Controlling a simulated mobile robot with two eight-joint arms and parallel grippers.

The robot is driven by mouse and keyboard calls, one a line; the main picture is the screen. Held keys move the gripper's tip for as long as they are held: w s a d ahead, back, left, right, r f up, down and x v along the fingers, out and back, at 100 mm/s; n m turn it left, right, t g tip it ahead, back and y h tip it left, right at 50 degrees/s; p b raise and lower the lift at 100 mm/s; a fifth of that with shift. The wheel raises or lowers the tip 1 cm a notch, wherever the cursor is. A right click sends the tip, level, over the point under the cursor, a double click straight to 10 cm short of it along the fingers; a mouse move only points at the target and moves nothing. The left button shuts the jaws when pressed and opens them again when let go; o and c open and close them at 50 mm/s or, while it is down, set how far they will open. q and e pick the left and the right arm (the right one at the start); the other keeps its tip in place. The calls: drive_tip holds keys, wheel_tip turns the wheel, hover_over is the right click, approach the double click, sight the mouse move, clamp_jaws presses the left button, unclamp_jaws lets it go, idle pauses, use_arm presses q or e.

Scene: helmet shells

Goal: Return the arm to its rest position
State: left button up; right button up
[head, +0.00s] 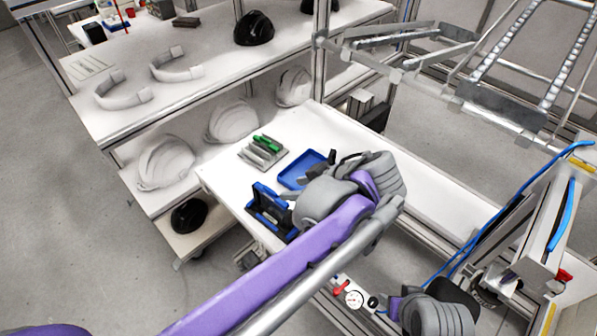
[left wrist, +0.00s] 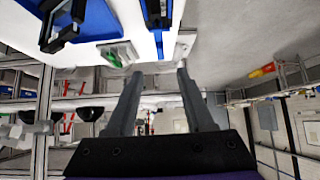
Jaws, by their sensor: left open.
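My left arm (head: 290,250), purple and grey, reaches from the bottom left over the white worktable and bends back at its end. My left gripper (head: 322,166) appears near the blue tray (head: 290,172), partly hidden by the arm's grey joints. In the left wrist view the two grey fingers (left wrist: 158,72) stand apart with nothing between them. Beyond them are the white table edge, a blue area (left wrist: 95,22) and a green item (left wrist: 118,53). Part of my right arm (head: 437,315) shows at the bottom right; its gripper does not show.
A blue and black fixture (head: 268,208) stands close beside the left arm. A grey holder with green items (head: 263,152) is behind it. White helmet shells (head: 165,163) and a black one (head: 254,28) sit on the shelves. A metal frame (head: 505,105) hangs at the upper right.

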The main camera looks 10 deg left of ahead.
use_arm(q)
drive_tip(key=s+a+f+m+h+p, duration=0.1)
drive_tip(key=s+a+f+m+h, duration=0.2)
drive_tip(key=s+a+f+m, duration=0.2)
drive_tip(key=s+a+f+m+h+p, duration=0.1)
drive_tip(key=s+a+f+m+h, duration=0.3)
drive_tip(key=s, duration=0.6)
drive_tip(key=shift+s+a+f+m+h, duration=0.3)
drive_tip(key=shift+a+f+m, duration=0.7)
drive_tip(key=shift+a+f, duration=0.4)
drive_tip(key=shift+a+r, duration=0.15)
